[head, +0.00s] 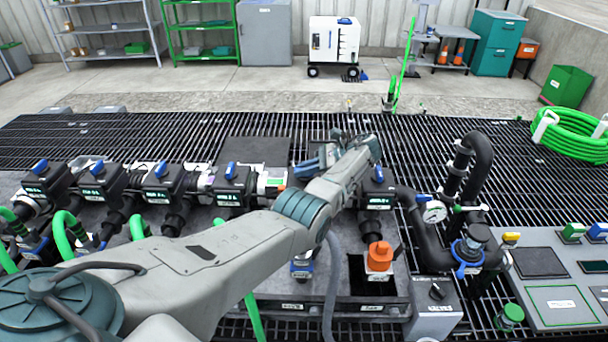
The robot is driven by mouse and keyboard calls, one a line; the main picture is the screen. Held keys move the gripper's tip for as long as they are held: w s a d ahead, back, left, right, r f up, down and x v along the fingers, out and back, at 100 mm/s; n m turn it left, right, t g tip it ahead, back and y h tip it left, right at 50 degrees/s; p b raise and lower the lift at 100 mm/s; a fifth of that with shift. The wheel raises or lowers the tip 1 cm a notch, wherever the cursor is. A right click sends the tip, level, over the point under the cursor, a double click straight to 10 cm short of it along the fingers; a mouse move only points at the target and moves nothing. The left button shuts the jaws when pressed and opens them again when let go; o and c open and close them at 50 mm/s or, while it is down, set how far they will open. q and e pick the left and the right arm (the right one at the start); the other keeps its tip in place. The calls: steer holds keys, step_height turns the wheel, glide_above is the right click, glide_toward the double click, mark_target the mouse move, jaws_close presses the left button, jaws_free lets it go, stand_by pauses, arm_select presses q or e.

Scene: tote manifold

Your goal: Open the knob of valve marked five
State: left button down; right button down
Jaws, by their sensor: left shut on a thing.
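A row of black valves with blue knobs runs across the grey manifold. The left ones are valves with blue knobs (39,167), (98,168), (160,170) and (231,171). One more blue knob (378,174) shows to the right of my arm. The label digits are too small to read surely. My left arm reaches over the manifold from the lower left. My left gripper (318,161) is at the row between the fourth and the rightmost knob, shut on a blue knob there. My forearm and wrist hide most of that valve. My right gripper is not in view.
An orange-capped fitting (379,257) stands in front of the row. A black pipe with a pressure gauge (434,211) rises at the right, near a panel (560,303). A coiled green hose (572,134) lies farther right. The grated floor (450,135) behind is mostly clear.

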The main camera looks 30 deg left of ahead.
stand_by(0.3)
arm_select(q)
steer(key=shift+f, duration=0.1)
steer(key=c, duration=1.4)
jaws_free()
steer(key=shift+c, duration=0.2)
